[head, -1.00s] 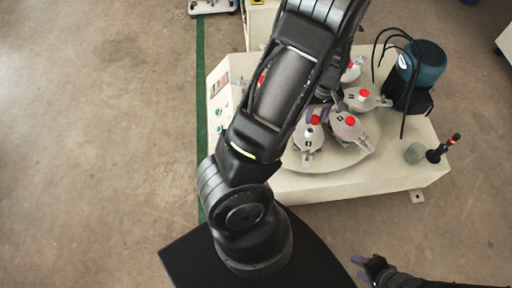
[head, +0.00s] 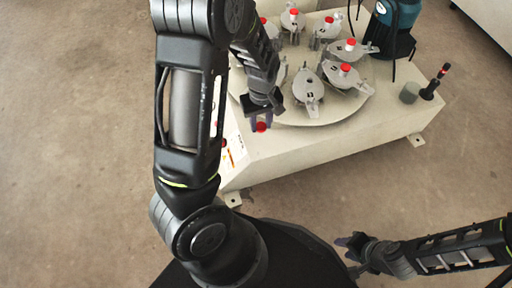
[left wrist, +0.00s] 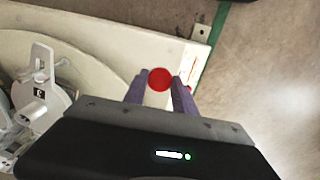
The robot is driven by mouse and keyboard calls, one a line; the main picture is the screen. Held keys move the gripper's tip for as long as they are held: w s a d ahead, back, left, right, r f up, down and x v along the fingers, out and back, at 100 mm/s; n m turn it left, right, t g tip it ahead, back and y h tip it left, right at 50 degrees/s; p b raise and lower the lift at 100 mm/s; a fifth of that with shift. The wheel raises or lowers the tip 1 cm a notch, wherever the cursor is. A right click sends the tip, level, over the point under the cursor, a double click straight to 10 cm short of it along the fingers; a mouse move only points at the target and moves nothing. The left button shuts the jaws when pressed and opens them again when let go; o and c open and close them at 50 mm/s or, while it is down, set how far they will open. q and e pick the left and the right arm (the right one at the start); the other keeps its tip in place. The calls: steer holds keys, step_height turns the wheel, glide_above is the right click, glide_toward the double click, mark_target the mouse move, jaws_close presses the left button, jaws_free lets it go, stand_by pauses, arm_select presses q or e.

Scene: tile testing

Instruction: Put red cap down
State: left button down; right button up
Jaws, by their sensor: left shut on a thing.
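The red cap (head: 261,127) is a small round red piece between the purple fingertips of my left gripper (head: 262,121). The gripper is shut on it, over the left part of the cream machine top, outside the round disc. In the left wrist view the red cap (left wrist: 160,79) sits between both fingertips (left wrist: 160,88). Whether it touches the surface below I cannot tell. A grey pot (head: 308,90) at the front of the disc shows no red cap. My right gripper (head: 350,255) is at the lower right, its fingers apart and empty.
Several grey pots with red caps stand on the round disc (head: 305,121), including one pot (head: 345,78) at right. A teal motor (head: 397,12), a grey cup (head: 409,92) and a black post (head: 434,84) stand on the right. The machine's front strip (head: 300,150) is clear.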

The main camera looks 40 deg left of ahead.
arm_select(q)
steer(key=b, duration=0.3)
glide_above(260, 145)
steer(key=shift+d+f, duration=0.1)
steer(key=shift+f, duration=3)
steer(key=shift+f+b, duration=0.85)
steer(key=shift+f, duration=1.05)
steer(key=shift+f, duration=0.2)
steer(key=c, duration=1)
jaws_free()
steer(key=shift+r, duration=0.1)
steer(key=shift+r, duration=0.1)
